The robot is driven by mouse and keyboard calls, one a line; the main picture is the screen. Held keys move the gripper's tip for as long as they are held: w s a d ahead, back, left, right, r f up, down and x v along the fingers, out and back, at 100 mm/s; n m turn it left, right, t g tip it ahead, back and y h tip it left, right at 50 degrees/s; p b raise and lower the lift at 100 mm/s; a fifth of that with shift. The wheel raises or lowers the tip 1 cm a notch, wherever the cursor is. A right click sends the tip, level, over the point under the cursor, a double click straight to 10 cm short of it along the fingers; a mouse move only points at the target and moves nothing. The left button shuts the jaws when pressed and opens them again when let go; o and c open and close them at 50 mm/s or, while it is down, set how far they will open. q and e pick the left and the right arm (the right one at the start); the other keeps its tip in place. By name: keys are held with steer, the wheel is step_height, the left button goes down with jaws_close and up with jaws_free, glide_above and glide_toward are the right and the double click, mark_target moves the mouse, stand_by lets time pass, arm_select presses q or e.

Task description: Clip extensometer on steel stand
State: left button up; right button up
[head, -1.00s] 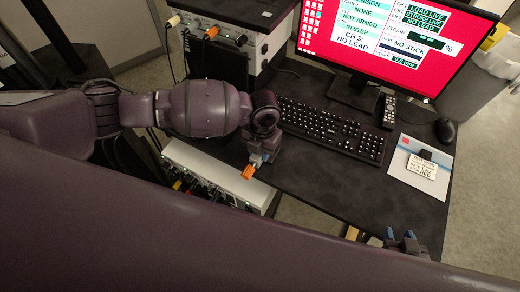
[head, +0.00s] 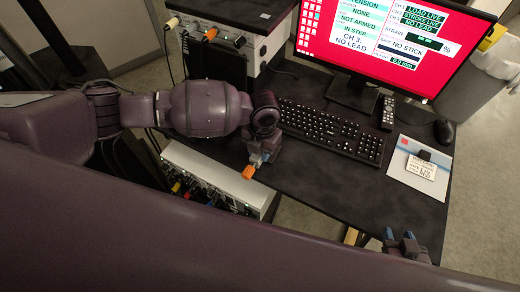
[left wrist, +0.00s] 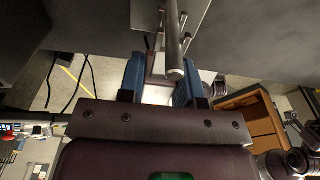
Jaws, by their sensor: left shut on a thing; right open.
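My left gripper (head: 260,157) is over the left part of the dark desk, in front of the keyboard. It is shut on a small orange piece (head: 249,172) at its fingertips; I cannot tell whether this is the extensometer. In the left wrist view the blue fingers (left wrist: 157,82) stand either side of a pale gap. A grey metal rod and bracket (left wrist: 174,45) reach over that gap; I cannot tell whether they are held or belong to the steel stand.
The keyboard (head: 330,131), remote (head: 388,113), mouse (head: 445,131) and a card with a tag (head: 420,168) lie on the desk (head: 330,185). A red-screened monitor (head: 385,40) stands behind. A connector box (head: 215,180) is left, below. The front middle of the desk is clear.

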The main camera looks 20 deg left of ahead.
arm_select(q)
steer(key=shift+w+d, duration=0.1)
steer(key=shift+w, duration=0.1)
arm_select(e)
steer(key=shift+s+f, duration=0.1)
steer(key=shift+s+f, duration=0.35)
steer(key=shift+s, duration=0.1)
steer(key=shift+w, duration=0.1)
